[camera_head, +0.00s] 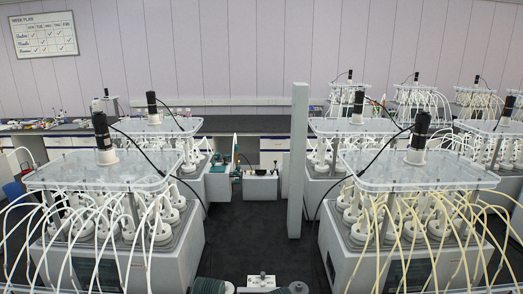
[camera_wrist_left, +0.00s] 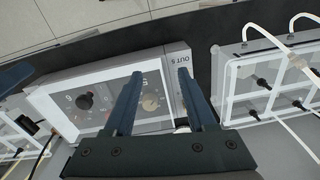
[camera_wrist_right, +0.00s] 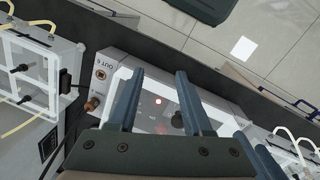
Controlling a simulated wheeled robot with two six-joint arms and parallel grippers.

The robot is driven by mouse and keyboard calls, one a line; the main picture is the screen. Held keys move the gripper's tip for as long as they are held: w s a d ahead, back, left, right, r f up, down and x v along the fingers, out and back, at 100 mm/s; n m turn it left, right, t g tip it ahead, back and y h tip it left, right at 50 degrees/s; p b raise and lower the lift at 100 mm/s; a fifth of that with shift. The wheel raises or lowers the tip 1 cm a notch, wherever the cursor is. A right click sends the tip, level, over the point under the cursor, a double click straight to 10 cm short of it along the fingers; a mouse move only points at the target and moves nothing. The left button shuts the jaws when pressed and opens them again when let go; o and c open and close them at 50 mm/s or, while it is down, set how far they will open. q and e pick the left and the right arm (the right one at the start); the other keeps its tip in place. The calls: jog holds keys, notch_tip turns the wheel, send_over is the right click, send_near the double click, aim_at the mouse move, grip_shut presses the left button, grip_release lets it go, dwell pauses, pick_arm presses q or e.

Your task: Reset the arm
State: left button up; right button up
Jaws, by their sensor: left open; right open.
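My left gripper (camera_wrist_left: 159,76) shows in the left wrist view with its two blue fingers apart and nothing between them. Behind the fingers is a white-framed control box (camera_wrist_left: 65,98) with round dials and a label reading OUT 5. My right gripper (camera_wrist_right: 159,74) shows in the right wrist view, also open and empty. Behind it is a similar box (camera_wrist_right: 119,70) labelled OUT 6, with a red light and a dark knob. I cannot tell the exact distance from the fingers to either box. Neither gripper can be made out clearly in the head view.
A reactor unit with white tubes (camera_head: 185,243) stands at left, and one with yellowish tubes (camera_head: 340,238) at right. More units stand behind them. A grey pillar (camera_head: 298,160) rises right of centre. Dark floor (camera_head: 250,225) is open between the units. Clear boxes (camera_wrist_left: 245,85) flank the left control box.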

pick_arm(q)
jog(key=s+d+f+m+b, duration=0.2)
jog(key=s+d, duration=0.2)
jog(key=d, duration=0.2)
jog(key=shift+d+f+y, duration=0.15)
jog(key=shift+d+y, duration=0.15)
jog(key=shift+y, duration=0.1)
jog(key=shift+s, duration=0.1)
dwell(2.1)
